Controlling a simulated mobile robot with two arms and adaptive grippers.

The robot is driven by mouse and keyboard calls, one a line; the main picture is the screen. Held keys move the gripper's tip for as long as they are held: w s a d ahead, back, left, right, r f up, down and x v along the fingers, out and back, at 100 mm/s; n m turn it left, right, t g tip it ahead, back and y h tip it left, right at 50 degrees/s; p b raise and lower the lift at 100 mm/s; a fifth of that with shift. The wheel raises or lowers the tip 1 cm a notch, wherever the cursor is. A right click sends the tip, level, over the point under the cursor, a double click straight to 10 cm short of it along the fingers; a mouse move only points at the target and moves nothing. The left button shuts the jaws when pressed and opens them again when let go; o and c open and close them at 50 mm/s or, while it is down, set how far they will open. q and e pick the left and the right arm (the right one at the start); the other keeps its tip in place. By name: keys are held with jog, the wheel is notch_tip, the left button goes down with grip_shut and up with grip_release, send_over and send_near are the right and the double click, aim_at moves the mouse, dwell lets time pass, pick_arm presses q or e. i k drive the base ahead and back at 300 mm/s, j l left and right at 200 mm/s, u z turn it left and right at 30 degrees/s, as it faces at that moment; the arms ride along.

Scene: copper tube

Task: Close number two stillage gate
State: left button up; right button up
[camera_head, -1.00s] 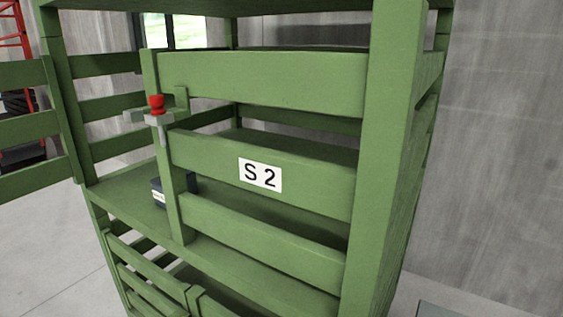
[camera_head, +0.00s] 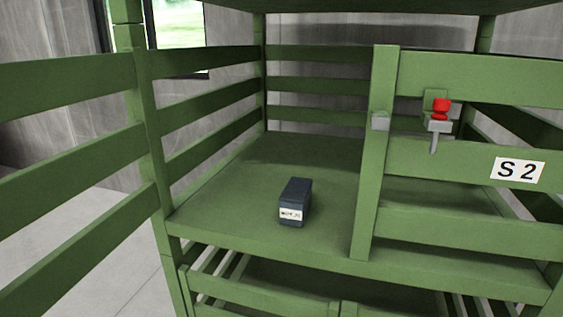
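The green stillage stands in front of me, with a white S 2 label (camera_head: 517,170) on its right-hand front gate (camera_head: 450,232). That gate is across the right part of the front. A latch with a red knob (camera_head: 441,108) sits on it, and a small grey bracket (camera_head: 380,121) is on its left post. The left gate (camera_head: 70,162) is swung outward toward the left of the picture, so the left half of the front is open. Neither of my grippers is in view.
A dark box with a white label (camera_head: 295,202) sits on the green shelf (camera_head: 235,215) inside the opening. Lower green slats (camera_head: 262,300) show beneath the shelf. Grey floor (camera_head: 120,255) is free beneath the left gate. A window (camera_head: 178,38) is behind.

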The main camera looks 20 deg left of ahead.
aim_at(29, 87)
jog(key=k+j, duration=0.1)
jog(key=j, duration=0.3)
jog(key=k+j+z, duration=0.15)
jog(key=j, duration=0.25)
jog(key=k+j, duration=0.15)
jog(key=j, duration=0.25)
jog(key=k+j+z, duration=0.15)
jog(key=j, duration=0.2)
jog(key=k+j, duration=0.15)
jog(key=j, duration=0.25)
jog(key=k+j+z, duration=0.1)
jog(key=j, duration=0.25)
jog(key=i+j, duration=0.1)
jog(key=j, duration=0.35)
jog(key=i+j+z, duration=0.1)
jog(key=j, duration=0.35)
jog(key=i+j, duration=0.1)
jog(key=j, duration=0.35)
